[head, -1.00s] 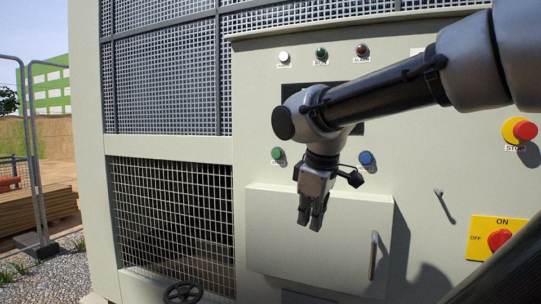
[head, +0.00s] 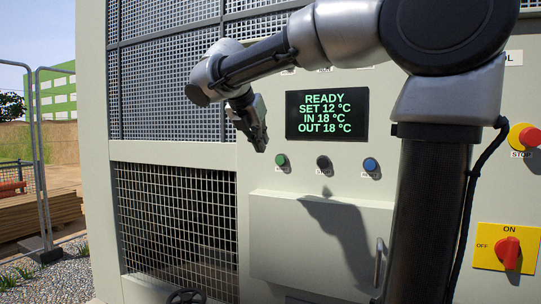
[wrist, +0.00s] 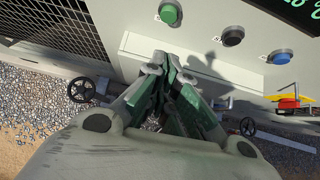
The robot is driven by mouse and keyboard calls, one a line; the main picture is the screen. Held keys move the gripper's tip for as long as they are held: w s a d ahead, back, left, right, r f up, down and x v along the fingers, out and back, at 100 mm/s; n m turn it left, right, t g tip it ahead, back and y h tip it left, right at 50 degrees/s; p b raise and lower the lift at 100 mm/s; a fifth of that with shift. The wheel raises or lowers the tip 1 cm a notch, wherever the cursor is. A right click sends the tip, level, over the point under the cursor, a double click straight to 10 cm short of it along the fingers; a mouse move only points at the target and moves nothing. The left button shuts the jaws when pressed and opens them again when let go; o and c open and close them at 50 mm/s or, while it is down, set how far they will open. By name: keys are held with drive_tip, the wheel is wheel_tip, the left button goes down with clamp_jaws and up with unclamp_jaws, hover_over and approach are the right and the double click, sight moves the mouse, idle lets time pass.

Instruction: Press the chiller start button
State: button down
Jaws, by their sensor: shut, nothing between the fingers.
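The chiller's grey panel carries a row of three buttons under the display. The green button (head: 281,160), at the left of the row, has a small label too small to read; it also shows in the wrist view (wrist: 170,14). A black button (head: 323,162) labelled STOP is in the middle, and a blue button (head: 370,165) is at the right. My gripper (head: 260,146) is shut and empty, up and left of the green button in the head view and pointing down. In the wrist view its closed fingers (wrist: 172,112) show below the green button, apart from it.
The display (head: 327,115) reads READY, SET 12, IN 18, OUT 18 °C. A cabinet door with a handle (head: 378,262) is below the buttons. A red emergency stop (head: 529,136) and a red ON/OFF switch (head: 508,248) are at the right.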

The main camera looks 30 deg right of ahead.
sight(276, 160)
drive_tip(key=w+d+r+x, duration=0.1)
drive_tip(key=r+x, duration=0.1)
drive_tip(key=x, duration=1)
drive_tip(key=shift+w+d+f, duration=0.2)
drive_tip(key=shift+d, duration=0.25)
drive_tip(key=shift+d, duration=0.1)
